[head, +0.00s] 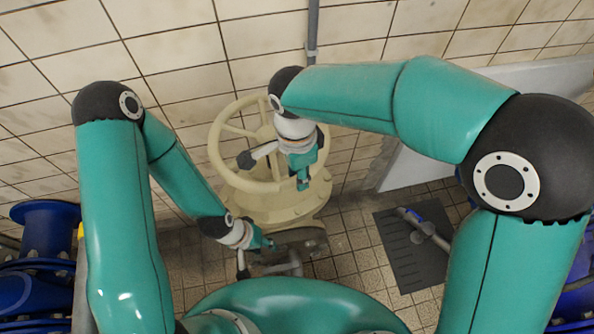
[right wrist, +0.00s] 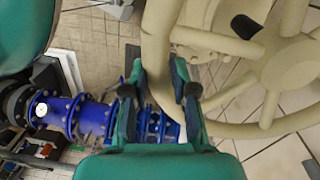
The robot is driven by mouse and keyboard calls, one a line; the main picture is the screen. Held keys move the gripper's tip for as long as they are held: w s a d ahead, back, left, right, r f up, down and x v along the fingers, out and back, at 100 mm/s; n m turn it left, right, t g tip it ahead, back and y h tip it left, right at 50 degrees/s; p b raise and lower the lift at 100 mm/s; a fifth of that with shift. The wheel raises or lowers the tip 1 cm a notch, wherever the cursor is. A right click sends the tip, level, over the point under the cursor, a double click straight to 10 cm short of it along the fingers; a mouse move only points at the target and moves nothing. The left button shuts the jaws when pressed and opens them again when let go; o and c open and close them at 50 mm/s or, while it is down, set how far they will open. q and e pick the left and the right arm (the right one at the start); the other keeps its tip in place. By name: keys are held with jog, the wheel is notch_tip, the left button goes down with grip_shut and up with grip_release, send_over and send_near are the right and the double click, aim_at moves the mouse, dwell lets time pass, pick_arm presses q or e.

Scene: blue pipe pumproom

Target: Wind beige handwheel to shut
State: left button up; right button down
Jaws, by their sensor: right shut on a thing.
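The beige handwheel (head: 214,150) sits on a beige valve body (head: 300,205) in front of the tiled wall, in the middle of the head view. Its rim, spokes and hub (right wrist: 290,65) fill the right half of the right wrist view. My right gripper (head: 304,178) is at the right side of the wheel. In the right wrist view its two fingers (right wrist: 163,95) stand either side of the rim, and it is shut on it. My left gripper (head: 262,243) is low beside the valve body, apart from the wheel; its fingers are too small to read.
Blue pipes and flanges (head: 48,235) stand at the left, with more blue pipework (right wrist: 95,115) in the right wrist view. A dark mat (head: 412,250) with a grey and blue object on it lies right of the valve. A grey vertical pipe (head: 312,30) runs down the wall behind.

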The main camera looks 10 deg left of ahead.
jog(key=shift+s+a, duration=0.2)
jog(key=c, duration=0.9)
grip_release()
jog(key=shift+s, duration=0.15)
jog(key=shift+c, duration=0.2)
jog(key=shift+r, duration=0.1)
notch_tip(320, 180, up, 12)
jog(key=shift+w+a, duration=0.15)
jog(key=shift+w, duration=0.3)
